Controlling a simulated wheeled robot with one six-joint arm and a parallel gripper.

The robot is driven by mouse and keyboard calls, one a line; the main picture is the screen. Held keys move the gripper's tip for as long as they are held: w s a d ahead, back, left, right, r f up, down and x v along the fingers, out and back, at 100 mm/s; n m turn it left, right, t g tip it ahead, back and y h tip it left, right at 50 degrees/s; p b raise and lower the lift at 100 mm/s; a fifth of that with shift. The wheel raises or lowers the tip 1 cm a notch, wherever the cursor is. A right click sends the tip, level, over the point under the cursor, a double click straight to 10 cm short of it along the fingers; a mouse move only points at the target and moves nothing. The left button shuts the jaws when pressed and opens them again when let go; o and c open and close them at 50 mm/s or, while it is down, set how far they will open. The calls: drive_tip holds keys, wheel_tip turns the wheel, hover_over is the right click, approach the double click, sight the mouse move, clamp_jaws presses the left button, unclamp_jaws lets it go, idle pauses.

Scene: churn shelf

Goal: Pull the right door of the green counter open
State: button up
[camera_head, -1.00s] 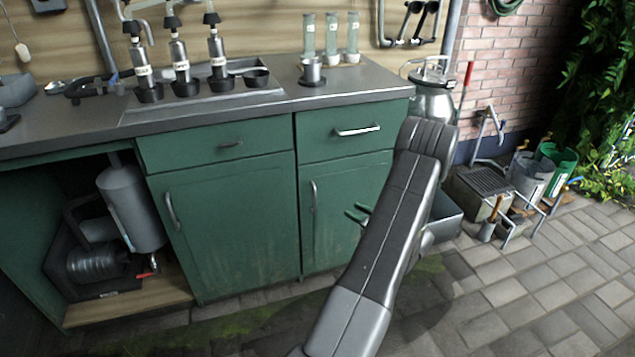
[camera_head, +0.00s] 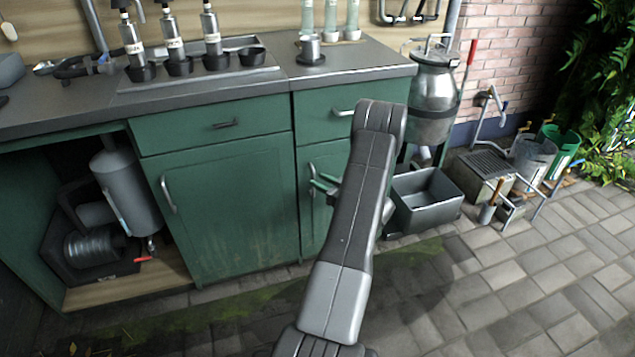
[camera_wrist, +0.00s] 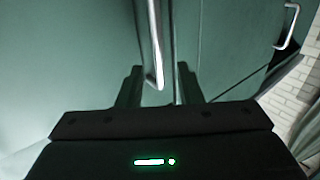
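The green counter's right door (camera_head: 319,220) is shut, flush with the front. Its upright metal handle (camera_head: 312,186) is near the left edge, partly hidden by my gripper in the head view.
The left door (camera_head: 225,215) is shut. A drawer (camera_head: 315,108) is above the right door. A grey bin (camera_head: 428,200) stands on the paving right of the counter, near a metal can (camera_head: 432,105). Paving (camera_head: 440,310) in front is clear.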

drive_tip(key=shift+x, duration=0.9)
drive_tip(key=shift+c, duration=0.2)
clamp_jaws()
